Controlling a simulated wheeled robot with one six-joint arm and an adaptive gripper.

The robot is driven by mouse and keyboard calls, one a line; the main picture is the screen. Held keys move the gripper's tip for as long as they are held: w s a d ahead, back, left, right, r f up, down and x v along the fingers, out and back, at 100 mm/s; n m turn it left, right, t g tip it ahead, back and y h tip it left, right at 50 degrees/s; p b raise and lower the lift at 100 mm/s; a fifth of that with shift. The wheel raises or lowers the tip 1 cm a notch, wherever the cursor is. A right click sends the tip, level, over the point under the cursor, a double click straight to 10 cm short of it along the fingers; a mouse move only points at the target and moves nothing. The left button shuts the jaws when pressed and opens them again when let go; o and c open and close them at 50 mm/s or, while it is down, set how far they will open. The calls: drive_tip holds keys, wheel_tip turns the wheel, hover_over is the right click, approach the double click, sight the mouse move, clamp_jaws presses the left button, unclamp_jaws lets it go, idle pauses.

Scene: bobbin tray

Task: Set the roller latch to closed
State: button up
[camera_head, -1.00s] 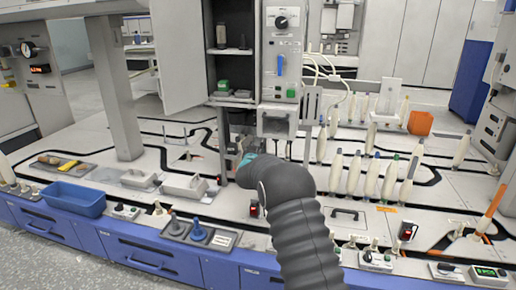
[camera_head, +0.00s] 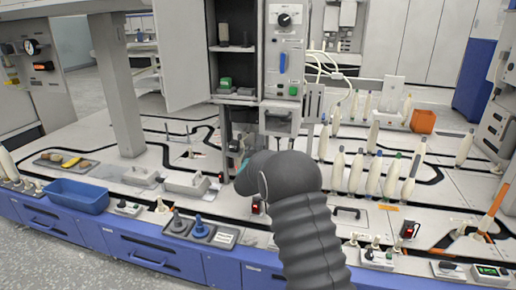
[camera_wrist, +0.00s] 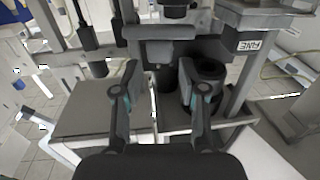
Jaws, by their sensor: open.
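My gripper (camera_wrist: 160,105) is open in the wrist view, its two dark fingers with teal pads spread apart and nothing held between them. Ahead of the fingers is a grey metal block (camera_wrist: 158,52) with a dark round piece above it. I cannot tell for sure whether this is the roller latch, nor how the latch is set. A black cylinder (camera_wrist: 208,76) stands just behind the right finger. In the head view my dark arm hides most of the gripper and the spot in front of it, below the grey control cabinet (camera_head: 284,60).
A cabinet door (camera_head: 180,55) hangs open at left. A blue bin (camera_head: 78,196) sits on the front edge. White bobbins (camera_head: 356,170) stand in a group right of my arm. An orange box (camera_head: 423,121) lies farther back. A flat grey plate (camera_wrist: 95,108) lies left of my gripper.

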drive_tip(key=shift+v, duration=1.35)
